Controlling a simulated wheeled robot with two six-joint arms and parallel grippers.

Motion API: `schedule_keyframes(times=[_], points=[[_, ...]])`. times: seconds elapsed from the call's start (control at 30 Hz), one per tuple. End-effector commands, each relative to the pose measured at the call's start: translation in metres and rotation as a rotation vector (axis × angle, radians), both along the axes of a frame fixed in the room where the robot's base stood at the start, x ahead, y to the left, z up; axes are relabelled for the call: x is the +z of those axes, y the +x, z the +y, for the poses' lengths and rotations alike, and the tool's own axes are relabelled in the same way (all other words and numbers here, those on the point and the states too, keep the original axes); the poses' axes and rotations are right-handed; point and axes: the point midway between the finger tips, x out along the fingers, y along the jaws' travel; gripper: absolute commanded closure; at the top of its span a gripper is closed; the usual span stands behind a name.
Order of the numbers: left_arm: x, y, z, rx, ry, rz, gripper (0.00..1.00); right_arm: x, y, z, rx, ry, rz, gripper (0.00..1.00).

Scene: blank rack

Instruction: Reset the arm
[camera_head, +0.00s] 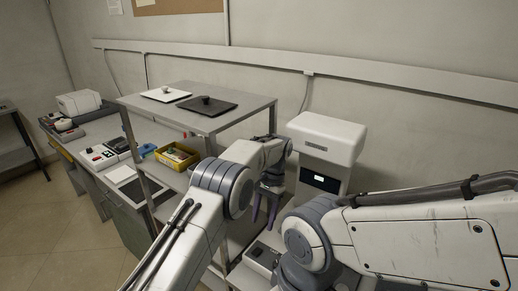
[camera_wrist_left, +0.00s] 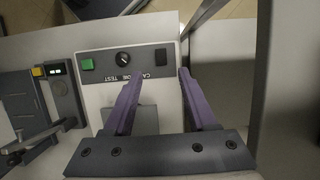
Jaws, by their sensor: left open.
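My left arm (camera_head: 190,215) reaches across the middle of the head view. Its left gripper (camera_head: 262,224) points down between the grey rack and the white machine, with its purple fingers apart. In the left wrist view the left gripper (camera_wrist_left: 158,76) is open with nothing between the fingers. It is over a light panel (camera_wrist_left: 100,95) with a green button, a black knob and printed text ending in "TEST". My right arm (camera_head: 420,235) comes in from the right and bends at a grey joint. Its gripper is not visible.
A grey rack (camera_head: 240,106) holds a white plate (camera_head: 153,96) and a black plate (camera_head: 222,108) on top. A yellow bin (camera_head: 177,156) sits below. The white machine (camera_head: 328,137) stands just right of my left gripper. A workbench (camera_head: 90,135) with devices is at left; floor (camera_head: 60,225) is clear.

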Motion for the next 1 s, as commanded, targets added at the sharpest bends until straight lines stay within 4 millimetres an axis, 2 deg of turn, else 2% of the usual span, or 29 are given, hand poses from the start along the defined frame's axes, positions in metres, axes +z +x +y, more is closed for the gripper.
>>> schedule_keyframes(times=[0.17, 0.27, 0.4, 0.53, 0.67, 0.8, 0.9, 1.0], points=[[0.041, -0.023, -0.013, -0.012, -0.031, -0.038, 0.43, 0.000, 0.000, 0.000, 0.000, 0.000, 0.000, 1.00], [0.073, -0.053, -0.019, -0.017, -0.062, -0.071, 0.43, 0.000, 0.000, 0.000, 0.000, 0.000, 0.000, 1.00], [0.109, -0.106, -0.019, -0.020, -0.108, -0.117, 0.43, 0.000, 0.000, 0.000, 0.000, 0.000, 0.000, 1.00], [0.131, -0.163, -0.010, -0.020, -0.152, -0.158, 0.43, 0.000, 0.000, 0.000, 0.000, 0.000, 0.000, 1.00], [0.141, -0.224, 0.008, -0.017, -0.196, -0.197, 0.43, 0.000, 0.000, 0.000, 0.000, 0.000, 0.000, 1.00], [0.137, -0.283, 0.033, -0.010, -0.240, -0.232, 0.43, 0.000, 0.000, 0.000, 0.000, 0.000, 0.000, 1.00], [0.129, -0.314, 0.049, -0.004, -0.263, -0.250, 0.43, 0.000, 0.000, 0.000, 0.000, 0.000, 0.000, 1.00], [0.121, -0.334, 0.060, 0.001, -0.277, -0.261, 0.43, 0.000, 0.000, 0.000, 0.000, 0.000, 0.000, 1.00]])
